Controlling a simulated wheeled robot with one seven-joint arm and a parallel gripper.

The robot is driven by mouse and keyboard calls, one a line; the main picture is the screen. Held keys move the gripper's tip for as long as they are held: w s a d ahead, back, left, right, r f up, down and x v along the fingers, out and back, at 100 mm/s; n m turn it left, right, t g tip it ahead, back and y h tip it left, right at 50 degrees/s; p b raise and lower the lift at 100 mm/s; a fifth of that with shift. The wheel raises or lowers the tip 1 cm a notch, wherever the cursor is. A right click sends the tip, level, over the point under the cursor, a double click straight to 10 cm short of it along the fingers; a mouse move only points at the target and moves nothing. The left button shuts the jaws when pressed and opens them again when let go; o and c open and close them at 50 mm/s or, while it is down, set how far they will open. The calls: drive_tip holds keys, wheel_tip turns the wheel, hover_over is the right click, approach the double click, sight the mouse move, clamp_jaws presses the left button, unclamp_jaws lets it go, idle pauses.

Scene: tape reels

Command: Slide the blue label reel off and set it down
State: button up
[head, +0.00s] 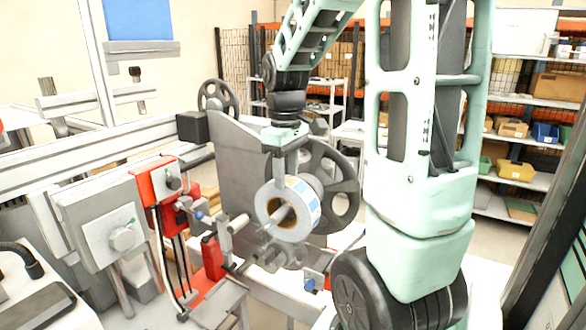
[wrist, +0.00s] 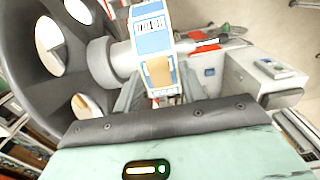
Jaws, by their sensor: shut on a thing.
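The blue label reel (head: 299,188) is a white roll with blue label patches and a brown core. In the head view it stands upright around a grey spindle (head: 280,217), in front of a dark spoked wheel. In the wrist view its labelled edge (wrist: 152,40) stands beside a pale grey hub (wrist: 118,58); whether they touch is unclear. My gripper (head: 283,172) comes down from above and is shut on the reel's upper rim. Its fingertips are mostly hidden in the wrist view, where its body fills the bottom.
The dark spoked wheel (head: 343,190) and a grey plate (head: 226,150) stand close behind the reel. A red bracket (head: 158,180) and a grey box with a knob (head: 104,222) are at left. Shelves with bins (head: 515,170) stand at the back right.

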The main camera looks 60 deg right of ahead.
drive_tip(key=s+a, duration=0.1)
drive_tip(key=a, duration=1.5)
drive_tip(key=shift+s+a, duration=0.15)
drive_tip(key=shift+a, duration=0.2)
